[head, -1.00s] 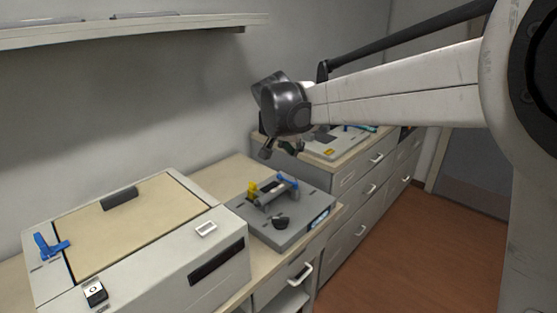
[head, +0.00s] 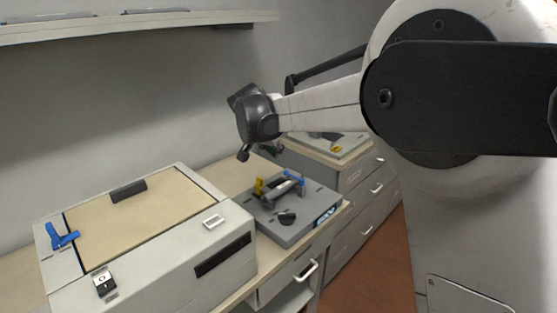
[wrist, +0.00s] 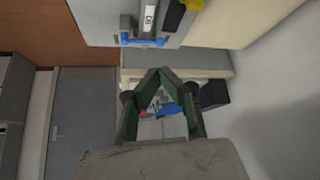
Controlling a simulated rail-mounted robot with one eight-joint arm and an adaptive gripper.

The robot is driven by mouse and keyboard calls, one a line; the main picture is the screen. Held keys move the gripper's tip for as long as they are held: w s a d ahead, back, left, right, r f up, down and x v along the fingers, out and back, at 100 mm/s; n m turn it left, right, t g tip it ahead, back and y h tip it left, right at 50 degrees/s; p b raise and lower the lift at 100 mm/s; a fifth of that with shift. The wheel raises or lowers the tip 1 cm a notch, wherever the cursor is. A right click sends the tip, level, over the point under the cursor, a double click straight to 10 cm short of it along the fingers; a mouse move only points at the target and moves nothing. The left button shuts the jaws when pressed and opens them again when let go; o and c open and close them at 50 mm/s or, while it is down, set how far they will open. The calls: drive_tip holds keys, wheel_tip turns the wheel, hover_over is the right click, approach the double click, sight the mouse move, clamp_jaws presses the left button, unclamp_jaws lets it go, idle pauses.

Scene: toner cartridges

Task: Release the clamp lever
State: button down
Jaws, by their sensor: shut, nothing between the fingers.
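A grey fixture (head: 318,196) stands on the bench at the middle of the head view. It carries a blue lever-like part (head: 293,180), a yellow part (head: 259,186) and a black knob (head: 287,217). I cannot tell which of these is the clamp lever. My gripper (head: 244,154) is above and behind the fixture, apart from it. In the wrist view my gripper (wrist: 162,74) is shut and empty. There the blue part (wrist: 142,41) and yellow part (wrist: 175,15) show at the top edge, beyond the fingertips.
A light box-shaped machine (head: 205,245) with a beige lid and a blue lever (head: 61,236) stands at left. A second bench (head: 345,160) with another fixture lies behind. A shelf (head: 140,24) runs along the wall.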

sight(286, 172)
drive_tip(key=x, duration=1.3)
drive_tip(key=shift+w, duration=0.1)
